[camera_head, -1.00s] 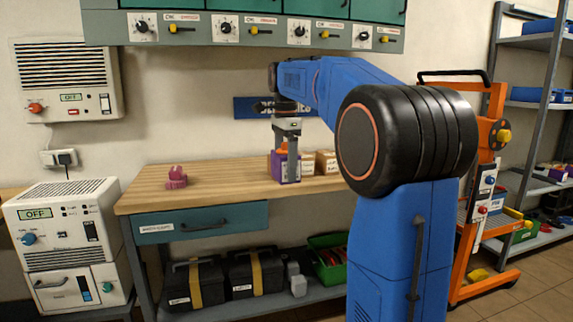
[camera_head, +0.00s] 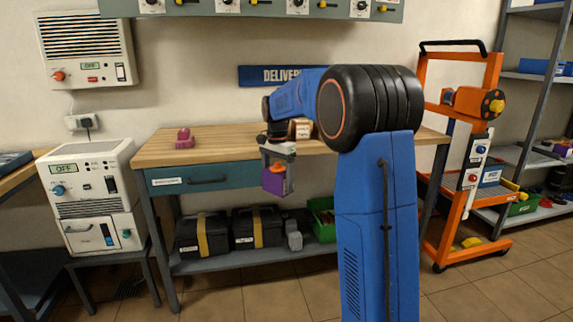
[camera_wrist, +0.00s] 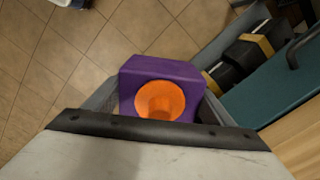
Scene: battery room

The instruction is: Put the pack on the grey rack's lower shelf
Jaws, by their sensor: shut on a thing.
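The pack is a purple block with an orange round part on top. My gripper (camera_head: 277,170) is shut on the pack (camera_head: 274,185) and holds it in the air in front of the workbench, below the level of its top. In the wrist view the pack (camera_wrist: 160,77) sits between the fingers, its orange part facing the camera, with floor tiles beneath. A grey rack (camera_head: 519,75) stands at the far right, with several shelves. Its lower shelf (camera_head: 490,216) is partly hidden by the orange trolley.
An orange trolley (camera_head: 430,210) stands before the rack. Floor (camera_head: 240,300) in front is clear.

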